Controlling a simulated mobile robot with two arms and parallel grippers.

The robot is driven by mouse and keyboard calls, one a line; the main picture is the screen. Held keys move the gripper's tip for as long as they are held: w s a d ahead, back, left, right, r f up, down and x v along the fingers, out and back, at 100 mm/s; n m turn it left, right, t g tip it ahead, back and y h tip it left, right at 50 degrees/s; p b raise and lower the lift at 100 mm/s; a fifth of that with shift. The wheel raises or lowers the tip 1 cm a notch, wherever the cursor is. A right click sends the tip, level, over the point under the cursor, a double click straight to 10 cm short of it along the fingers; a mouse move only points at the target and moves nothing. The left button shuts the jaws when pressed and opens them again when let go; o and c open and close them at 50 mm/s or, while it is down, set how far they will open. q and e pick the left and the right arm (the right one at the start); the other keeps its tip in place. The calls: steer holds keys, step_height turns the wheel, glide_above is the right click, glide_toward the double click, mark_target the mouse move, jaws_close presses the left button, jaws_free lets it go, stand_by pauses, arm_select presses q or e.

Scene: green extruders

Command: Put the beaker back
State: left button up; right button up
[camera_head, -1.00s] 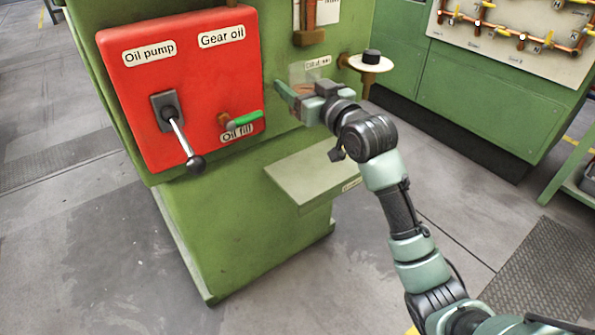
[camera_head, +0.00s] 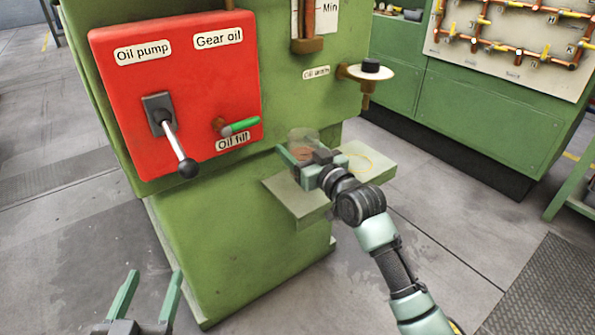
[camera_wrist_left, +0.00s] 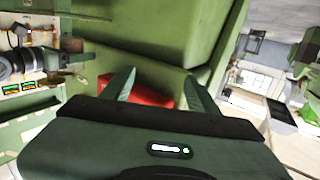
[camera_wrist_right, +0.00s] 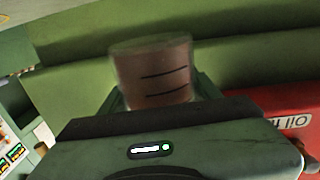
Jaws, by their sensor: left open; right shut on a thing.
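The beaker (camera_head: 304,141) is clear, with brown liquid inside. My right gripper (camera_head: 303,159) is shut on it, just over the green ledge (camera_head: 300,203) on the machine's front. In the right wrist view the beaker (camera_wrist_right: 155,72) stands between the fingers, with dark marks on its side. Whether it touches the ledge cannot be told. A thin yellow outline shows on the ledge's right part, right of the gripper. My left gripper (camera_head: 147,293) is open and empty at the lower left, away from the machine; its spread fingers also show in the left wrist view (camera_wrist_left: 160,88).
The red panel (camera_head: 180,95) carries a pump lever (camera_head: 175,140) and a green-handled oil fill valve (camera_head: 238,127). The oil drain (camera_head: 369,75), with a white disc and black knob, juts out above the ledge. Open floor lies in front.

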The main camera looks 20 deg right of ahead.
steer(key=shift+f, duration=0.9)
arm_select(q)
step_height(320, 180, up, 9)
steer(key=s+t+h+b, duration=0.1)
steer(key=t+h, duration=0.1)
steer(key=t, duration=0.3)
steer(key=shift+s+d+r+b, duration=0.15)
steer(key=shift+s+d+b, duration=0.1)
steer(key=shift+d+b, duration=0.2)
arm_select(e)
steer(key=shift+f, duration=1.75)
steer(key=o, duration=1.8)
